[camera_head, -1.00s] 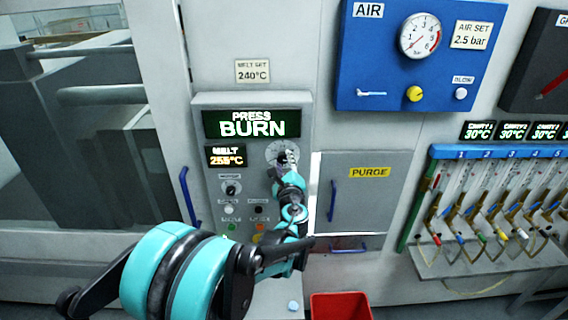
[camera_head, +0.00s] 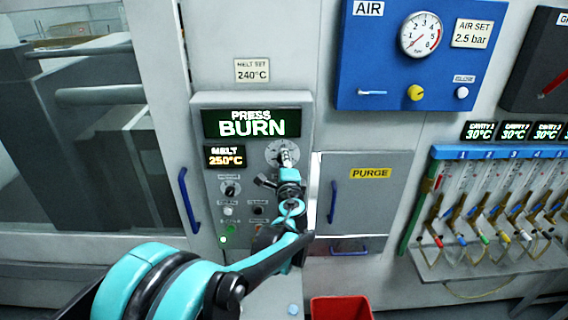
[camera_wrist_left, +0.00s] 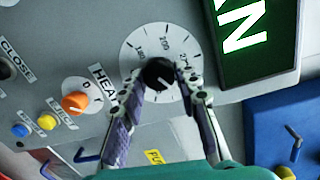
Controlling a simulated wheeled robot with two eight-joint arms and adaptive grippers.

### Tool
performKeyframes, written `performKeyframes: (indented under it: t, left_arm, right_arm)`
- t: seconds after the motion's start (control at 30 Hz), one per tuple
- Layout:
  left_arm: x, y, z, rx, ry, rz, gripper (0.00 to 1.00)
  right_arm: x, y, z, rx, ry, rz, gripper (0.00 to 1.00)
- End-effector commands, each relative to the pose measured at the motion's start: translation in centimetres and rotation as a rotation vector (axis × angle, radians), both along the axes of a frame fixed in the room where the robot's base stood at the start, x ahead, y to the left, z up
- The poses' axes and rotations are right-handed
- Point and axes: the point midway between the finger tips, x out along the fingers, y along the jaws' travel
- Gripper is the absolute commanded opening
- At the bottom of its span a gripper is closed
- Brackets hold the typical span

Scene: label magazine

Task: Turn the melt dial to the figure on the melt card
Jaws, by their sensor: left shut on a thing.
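The melt card (camera_head: 252,71) on the wall above the panel reads "MELT SET 240°C". The melt display (camera_head: 225,157) reads 250°C. The melt dial (camera_head: 281,150) is a black knob on a round white scale, partly hidden by my gripper in the head view. In the left wrist view the dial's knob (camera_wrist_left: 158,73) sits between the fingertips, with its scale around it. My left gripper (camera_head: 288,158) is shut on the knob. My right gripper is not in view.
A blue air panel (camera_head: 395,80) with a gauge is at upper right. A grey purge door (camera_head: 365,200) stands right of the press panel. A red bin (camera_head: 341,307) is on the floor below. An orange heat knob (camera_wrist_left: 75,102) is near the dial.

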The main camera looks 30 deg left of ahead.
Motion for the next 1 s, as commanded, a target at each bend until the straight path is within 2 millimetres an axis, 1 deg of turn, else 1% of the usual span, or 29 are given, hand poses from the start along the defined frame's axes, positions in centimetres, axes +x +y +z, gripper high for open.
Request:
performKeyframes:
  t: [0.53, 0.57, 0.6, 0.63, 0.9, 1.0]
  left_arm:
    - [-0.01, 0.05, 0.05, -0.021, -0.013, 0.000, 0.03]
    - [-0.01, 0.05, 0.05, -0.021, -0.013, 0.000, 0.40]
    - [-0.01, 0.05, 0.05, -0.021, -0.013, 0.000, 0.50]
    - [-0.01, 0.05, 0.04, -0.021, -0.013, 0.000, 0.53]
    - [-0.04, -0.01, 0.02, -0.021, -0.013, 0.000, 0.53]
    - [-0.47, -0.32, 0.06, -0.021, -0.013, -0.001, 0.53]
  right_arm:
    - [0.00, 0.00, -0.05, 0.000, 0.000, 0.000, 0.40]
    - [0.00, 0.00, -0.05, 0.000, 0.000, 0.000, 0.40]
    - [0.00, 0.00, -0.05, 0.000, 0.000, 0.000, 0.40]
    - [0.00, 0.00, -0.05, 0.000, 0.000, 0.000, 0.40]
    - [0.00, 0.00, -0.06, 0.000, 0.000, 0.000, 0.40]
    - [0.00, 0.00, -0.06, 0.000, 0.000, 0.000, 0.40]
